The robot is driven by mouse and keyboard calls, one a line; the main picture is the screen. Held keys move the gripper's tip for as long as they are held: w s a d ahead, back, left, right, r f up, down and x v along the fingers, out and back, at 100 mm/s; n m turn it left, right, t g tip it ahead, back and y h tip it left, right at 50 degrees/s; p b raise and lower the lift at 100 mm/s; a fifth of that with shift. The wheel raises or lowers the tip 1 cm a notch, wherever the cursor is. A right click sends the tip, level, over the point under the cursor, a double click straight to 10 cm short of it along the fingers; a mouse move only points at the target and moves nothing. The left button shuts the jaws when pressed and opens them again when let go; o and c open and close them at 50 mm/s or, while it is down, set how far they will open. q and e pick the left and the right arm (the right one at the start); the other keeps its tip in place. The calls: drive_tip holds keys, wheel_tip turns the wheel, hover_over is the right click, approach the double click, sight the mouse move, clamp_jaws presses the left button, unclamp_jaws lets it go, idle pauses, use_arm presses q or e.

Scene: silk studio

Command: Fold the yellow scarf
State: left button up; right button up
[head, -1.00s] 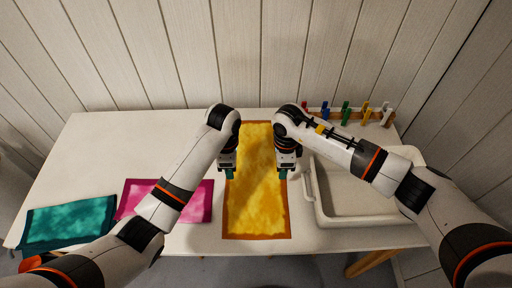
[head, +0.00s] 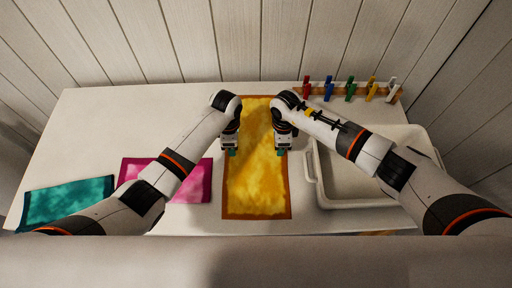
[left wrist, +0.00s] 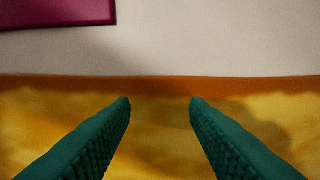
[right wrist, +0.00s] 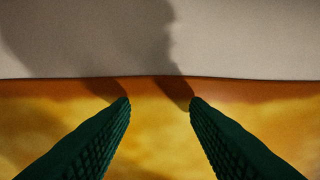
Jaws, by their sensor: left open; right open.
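The yellow scarf (head: 256,180) with an orange-brown border lies flat and lengthwise on the white table in the head view. My left gripper (head: 231,152) is at its left edge and my right gripper (head: 282,151) at its right edge, about midway along its length. In the left wrist view the open green fingers (left wrist: 160,100) reach over the scarf's border (left wrist: 160,86), with nothing between them. In the right wrist view the open fingers (right wrist: 160,100) are likewise over the border (right wrist: 160,88). Whether the fingertips touch the cloth I cannot tell.
A pink cloth (head: 195,187) lies left of the scarf, partly under my left arm, and a teal cloth (head: 66,202) lies further left. A white tray (head: 312,180) stands at the right. A rack (head: 340,92) with several coloured pegs is at the back right.

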use_arm(q)
drive_tip(key=shift+f, duration=0.15)
drive_tip(key=shift+c, duration=0.3)
use_arm(e)
drive_tip(key=shift+f, duration=0.2)
drive_tip(key=shift+c, duration=0.3)
use_arm(q)
clamp_jaws()
use_arm(e)
clamp_jaws()
drive_tip(key=shift+r, duration=0.1)
